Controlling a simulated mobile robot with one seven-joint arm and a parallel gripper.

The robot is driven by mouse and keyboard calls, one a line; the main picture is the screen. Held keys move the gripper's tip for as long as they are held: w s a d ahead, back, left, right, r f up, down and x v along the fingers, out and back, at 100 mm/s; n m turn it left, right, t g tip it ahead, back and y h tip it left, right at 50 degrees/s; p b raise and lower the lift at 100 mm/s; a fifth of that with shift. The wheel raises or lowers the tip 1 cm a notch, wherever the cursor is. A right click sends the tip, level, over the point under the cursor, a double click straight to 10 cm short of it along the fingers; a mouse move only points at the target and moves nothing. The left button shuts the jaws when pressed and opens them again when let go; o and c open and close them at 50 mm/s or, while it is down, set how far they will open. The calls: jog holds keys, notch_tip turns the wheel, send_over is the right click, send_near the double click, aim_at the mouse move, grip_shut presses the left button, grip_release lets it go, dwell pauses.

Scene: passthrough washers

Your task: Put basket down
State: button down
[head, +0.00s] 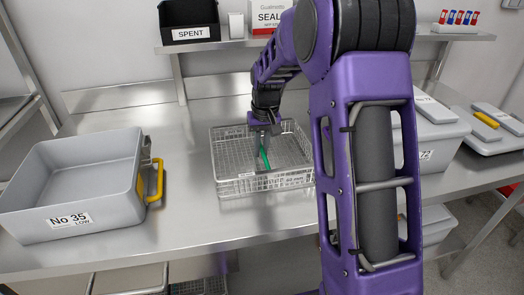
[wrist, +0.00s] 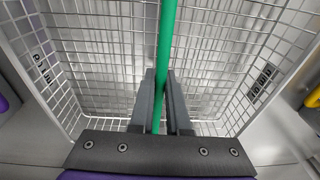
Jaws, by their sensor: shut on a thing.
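The wire basket (head: 233,187) is a square silver mesh basket on the steel counter, in the middle of the head view. A green bar (head: 264,157) runs across it. My gripper (head: 265,131) reaches down over the basket. In the wrist view my gripper (wrist: 161,100) has its two dark fingers closed on the green bar (wrist: 167,40), one finger on each side. The basket's mesh walls (wrist: 262,75) show around the fingers, with small dark tags on both sides. The basket looks level and its base appears at the counter; whether it touches fully, I cannot tell.
A grey bin marked No 35 (head: 75,180) with a yellow latch (head: 158,180) stands on the counter (head: 180,220) at left. Lidded grey bins (head: 435,128) stand at right. A black SPENT box (head: 190,22) sits on the shelf behind. Counter between bin and basket is clear.

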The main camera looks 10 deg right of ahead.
jog(key=shift+f, duration=0.15)
jog(key=shift+f, duration=0.15)
jog(key=c, duration=0.9)
grip_release()
notch_tip(320, 180, up, 12)
jog(key=s+p, duration=0.1)
jog(key=shift+s+d+r+p, duration=0.2)
jog(key=shift+d+p, duration=0.05)
jog(key=shift+p, duration=0.1)
